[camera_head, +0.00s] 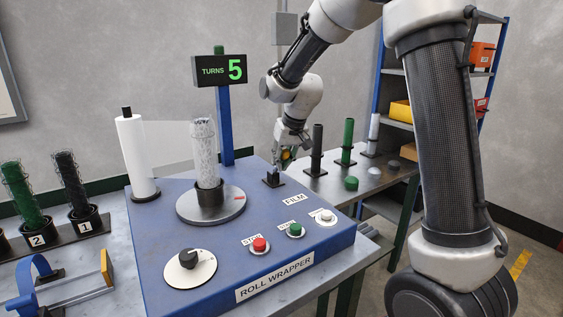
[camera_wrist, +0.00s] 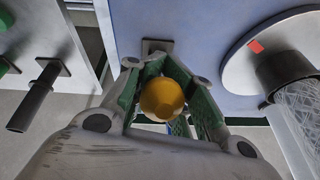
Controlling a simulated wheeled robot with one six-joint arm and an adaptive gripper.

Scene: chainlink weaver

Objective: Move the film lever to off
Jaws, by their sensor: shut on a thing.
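The film lever has a yellow ball knob (camera_wrist: 162,99) and stands on a small black base (camera_head: 273,181) at the back right of the blue roll wrapper (camera_head: 165,226), behind the FILM label (camera_head: 294,198). My gripper (camera_head: 287,158) is at the top of the lever. In the wrist view my gripper (camera_wrist: 162,96) has its green-padded fingers on both sides of the knob, shut on it. The lever's shaft is mostly hidden by the knob and fingers. I see no off mark by the lever.
A wrapped roll (camera_head: 206,153) stands on the grey turntable (camera_head: 211,207), left of the lever. A white film roll (camera_head: 136,155) stands further left. The sign (camera_head: 219,71) reads TURNS 5. Upright dark (camera_head: 317,150) and green (camera_head: 347,141) tubes stand on the table to the right.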

